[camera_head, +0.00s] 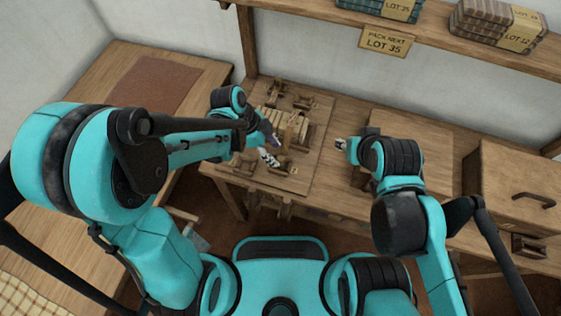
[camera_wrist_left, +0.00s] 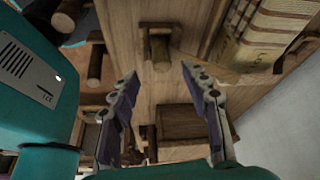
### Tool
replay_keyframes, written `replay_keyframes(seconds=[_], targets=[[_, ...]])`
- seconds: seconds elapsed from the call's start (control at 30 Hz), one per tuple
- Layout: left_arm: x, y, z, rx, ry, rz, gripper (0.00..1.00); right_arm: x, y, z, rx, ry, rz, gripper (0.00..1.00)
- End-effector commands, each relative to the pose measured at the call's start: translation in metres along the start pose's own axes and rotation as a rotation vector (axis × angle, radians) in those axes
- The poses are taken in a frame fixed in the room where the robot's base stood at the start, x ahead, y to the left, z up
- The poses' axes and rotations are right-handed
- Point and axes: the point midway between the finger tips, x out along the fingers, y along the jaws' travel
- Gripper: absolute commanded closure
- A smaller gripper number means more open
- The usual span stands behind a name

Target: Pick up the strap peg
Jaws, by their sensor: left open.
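Several short round wooden pegs show in the left wrist view, and I cannot tell for certain which is the strap peg. One peg (camera_wrist_left: 161,52) sits in a small wooden holder at the top middle, just beyond my open fingertips and roughly between them. Another peg (camera_wrist_left: 95,62) stands to its left. My left gripper (camera_wrist_left: 160,76) is open and empty; in the head view it is over the wooden board (camera_head: 314,165) with small wooden parts. My right gripper (camera_head: 341,145) is over the table to the right, mostly hidden by its own arm, and its jaws are too small to read.
A folded striped cloth with a cream band (camera_wrist_left: 270,28) lies near the right finger in the wrist view, close to a wooden block (camera_wrist_left: 194,122). A wooden box with a dark handle (camera_head: 515,190) stands at the right. A shelf (camera_head: 310,10) with cloth bundles runs along the back.

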Motion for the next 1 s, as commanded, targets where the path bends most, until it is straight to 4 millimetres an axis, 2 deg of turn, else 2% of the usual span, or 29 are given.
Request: replay_keyframes(seconds=[0.03,0.23,0.47,0.7,0.73,0.9,1.0], targets=[[0.009,0.0,0.001,0.0,0.0,0.0,0.53,0.004,0.0,0.003,0.0,0.0,0.0,0.6],[0.027,-0.001,0.002,-0.001,-0.001,-0.001,0.53,0.013,0.0,0.009,0.0,0.0,0.0,0.6],[0.062,-0.003,0.003,-0.002,-0.002,-0.003,0.53,0.028,0.0,0.02,0.0,0.0,0.0,0.6],[0.064,-0.002,0.002,-0.004,-0.002,-0.003,0.53,0.027,0.0,0.019,0.0,0.0,0.0,0.6],[0.064,-0.002,0.002,-0.004,-0.002,-0.003,0.56,0.027,0.0,0.019,0.0,0.0,0.0,0.6],[0.064,-0.002,0.002,-0.004,-0.002,-0.003,0.98,0.027,0.0,0.019,0.0,0.0,0.0,0.6],[0.064,-0.003,0.002,-0.004,-0.002,-0.003,0.98,0.027,0.0,0.019,0.0,0.0,0.0,0.6]])
